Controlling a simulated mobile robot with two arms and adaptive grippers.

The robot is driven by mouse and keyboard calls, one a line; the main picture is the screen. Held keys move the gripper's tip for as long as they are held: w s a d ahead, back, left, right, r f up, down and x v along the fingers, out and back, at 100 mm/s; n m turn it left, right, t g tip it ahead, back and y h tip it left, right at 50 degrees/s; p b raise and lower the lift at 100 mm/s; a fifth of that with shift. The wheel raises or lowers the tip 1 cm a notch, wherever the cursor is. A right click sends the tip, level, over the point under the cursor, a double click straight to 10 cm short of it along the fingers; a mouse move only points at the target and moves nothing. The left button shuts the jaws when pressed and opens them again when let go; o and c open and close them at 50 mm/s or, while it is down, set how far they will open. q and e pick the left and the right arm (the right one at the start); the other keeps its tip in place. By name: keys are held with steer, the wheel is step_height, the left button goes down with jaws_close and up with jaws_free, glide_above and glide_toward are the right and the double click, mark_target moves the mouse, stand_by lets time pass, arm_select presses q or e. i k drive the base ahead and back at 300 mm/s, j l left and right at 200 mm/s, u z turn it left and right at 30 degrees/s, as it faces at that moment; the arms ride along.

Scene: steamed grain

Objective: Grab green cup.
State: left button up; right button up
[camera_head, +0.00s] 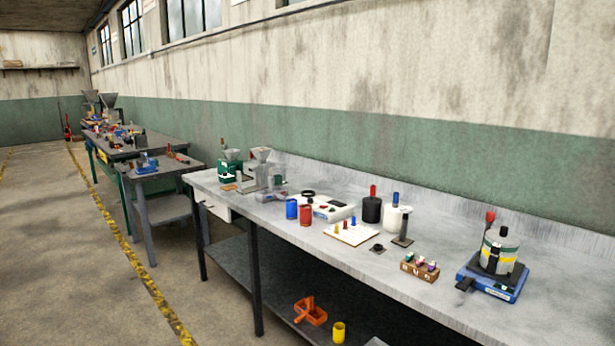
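I cannot make out a clear green cup in the head view. The cups I see are a blue cup (291,208) and a red cup (305,215) side by side near the front edge of the grey workbench (400,252). A yellow cup (338,332) stands on the lower shelf. A dark green machine (230,168) with a small hopper stands at the bench's far left end. Neither of my grippers is in view.
The bench also holds a white device (325,208), black and white bottles, a white board with coloured pegs (350,234), a small wooden rack (419,269) and a blue scale-like device (492,281). An orange object (310,312) lies on the lower shelf. Floor at left is clear.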

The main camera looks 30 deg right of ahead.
mark_target(278, 183)
steer(key=i+l+z, duration=0.2)
steer(key=i+l, duration=0.3)
steer(key=i+l+z, duration=0.15)
steer(key=i+l, duration=0.35)
steer(key=i+l+z, duration=0.2)
steer(key=i+l, duration=0.2)
steer(key=i, duration=0.15)
steer(key=i+j, duration=0.1)
steer(key=j, duration=0.15)
steer(key=i+j, duration=0.1)
steer(key=j, duration=0.2)
